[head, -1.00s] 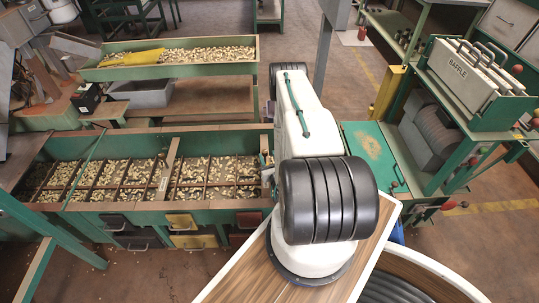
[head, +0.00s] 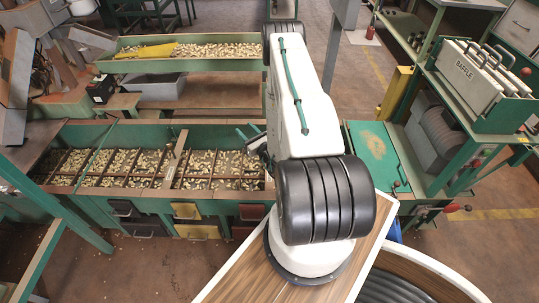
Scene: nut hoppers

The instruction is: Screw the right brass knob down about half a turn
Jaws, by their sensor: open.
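My gripper (head: 248,131) shows just left of my white arm, over the right end of the long green hopper trough (head: 90,199). Its two teal fingers stand apart with nothing seen between them. My arm hides the rest of the gripper and whatever lies behind it. I cannot make out the right brass knob in the head view; it may be hidden behind my arm or too small to tell.
The trough holds nuts in several compartments, with yellow and dark red drawers below. A second green trough (head: 120,67) lies behind. At right stand a green cabinet (head: 371,150) and a rack with white "BAFFLE" plates (head: 478,72). Open floor lies at front left.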

